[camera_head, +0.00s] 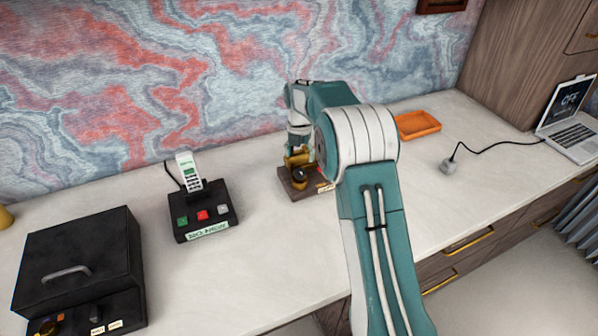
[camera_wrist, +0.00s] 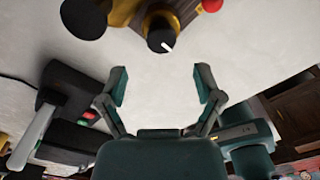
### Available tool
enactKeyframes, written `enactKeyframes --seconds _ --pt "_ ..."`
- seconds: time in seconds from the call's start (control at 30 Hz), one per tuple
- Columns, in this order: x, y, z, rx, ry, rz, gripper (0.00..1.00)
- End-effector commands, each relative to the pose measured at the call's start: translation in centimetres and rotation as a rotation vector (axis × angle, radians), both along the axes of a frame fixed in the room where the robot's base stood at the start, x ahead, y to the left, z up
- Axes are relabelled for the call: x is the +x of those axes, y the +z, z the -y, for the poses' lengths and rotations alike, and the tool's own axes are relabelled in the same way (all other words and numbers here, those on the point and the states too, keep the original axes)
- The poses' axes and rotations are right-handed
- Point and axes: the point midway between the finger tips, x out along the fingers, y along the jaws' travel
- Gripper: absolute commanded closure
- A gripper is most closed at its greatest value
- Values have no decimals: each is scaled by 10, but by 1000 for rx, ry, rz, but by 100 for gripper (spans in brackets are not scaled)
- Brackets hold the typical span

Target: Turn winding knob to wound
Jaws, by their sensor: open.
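The winding device is a brass body on a brown base (camera_head: 297,194), standing on the desk beneath the end of my arm, which hides part of it. In the wrist view, its black winding knob (camera_wrist: 161,34) with a white pointer mark shows near the top, in front of the brass body (camera_wrist: 124,11). A larger black round part (camera_wrist: 83,18) is at its left and a red part (camera_wrist: 211,5) at its right. My gripper (camera_wrist: 162,88) is open and empty. Its two fingers are spread, and the knob lies beyond the fingertips, apart from them.
A black device (camera_head: 206,212) with coloured buttons and a white handset stands left of the winding device. A black box (camera_head: 80,268) with a handle is at far left. An orange tray (camera_head: 417,125), a corded grey block (camera_head: 449,166) and a laptop (camera_head: 572,118) are right. The front desk is clear.

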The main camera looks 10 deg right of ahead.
Motion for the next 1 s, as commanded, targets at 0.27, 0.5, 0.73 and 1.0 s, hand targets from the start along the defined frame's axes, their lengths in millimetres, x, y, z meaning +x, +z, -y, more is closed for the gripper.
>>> enactKeyframes --seconds 0.27,0.5,0.73,1.0 --pt "-1 -50 -2 -1 -1 -2 16" --pt "0 -67 -1 -1 -2 0 16" --pt "0 -68 -1 -1 -2 1 16" --pt "0 -68 -1 -1 -2 0 98"
